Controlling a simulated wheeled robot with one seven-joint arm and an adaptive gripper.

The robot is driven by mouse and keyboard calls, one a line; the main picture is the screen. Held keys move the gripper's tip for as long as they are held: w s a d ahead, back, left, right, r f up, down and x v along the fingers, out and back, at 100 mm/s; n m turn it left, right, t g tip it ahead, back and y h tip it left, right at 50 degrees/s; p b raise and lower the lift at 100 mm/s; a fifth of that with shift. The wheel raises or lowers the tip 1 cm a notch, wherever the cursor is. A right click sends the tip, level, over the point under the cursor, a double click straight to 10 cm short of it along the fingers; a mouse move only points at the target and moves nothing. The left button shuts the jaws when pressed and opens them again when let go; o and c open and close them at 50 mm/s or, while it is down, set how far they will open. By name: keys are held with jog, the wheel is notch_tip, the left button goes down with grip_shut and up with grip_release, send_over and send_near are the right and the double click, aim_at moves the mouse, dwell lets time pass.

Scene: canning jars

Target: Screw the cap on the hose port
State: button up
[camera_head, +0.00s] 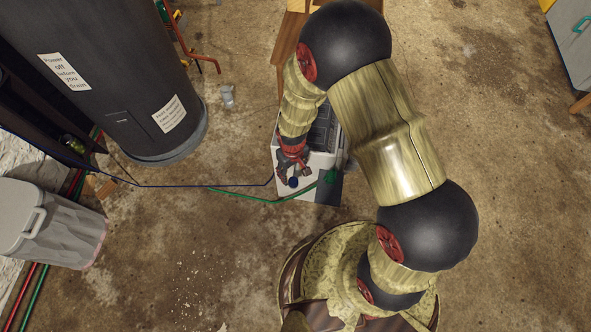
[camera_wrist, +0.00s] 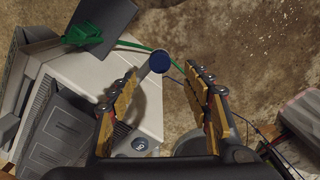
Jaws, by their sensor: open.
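A round dark blue cap (camera_wrist: 160,62) shows between and just beyond my fingertips in the wrist view. In the head view the blue cap (camera_head: 294,182) is at the front edge of a pale grey machine. My gripper (camera_wrist: 161,72) is open, with one finger on each side of the cap in the picture; no contact is visible. My gripper (camera_head: 293,172) points down over the machine in the head view. The hose port is not clearly seen; I cannot tell whether the cap sits on it.
The pale machine (camera_wrist: 85,75) fills the left of the wrist view. A green hose (camera_head: 262,199) and a thin blue line (camera_head: 190,186) run to it across the floor. A dark tank (camera_head: 115,80) and a grey bin (camera_head: 55,225) stand left. Floor at lower left is mostly clear.

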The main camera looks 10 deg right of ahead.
aim_at(293, 181)
notch_tip(293, 181, down, 8)
jog(key=b, duration=0.2)
jog(key=shift+r+b, duration=0.25)
jog(key=shift+b, duration=0.15)
jog(key=c, duration=0.3)
jog(key=c, duration=0.9)
grip_shut()
jog(key=m, duration=0.4)
jog(key=shift+m+p, duration=0.3)
jog(key=shift+p, duration=0.05)
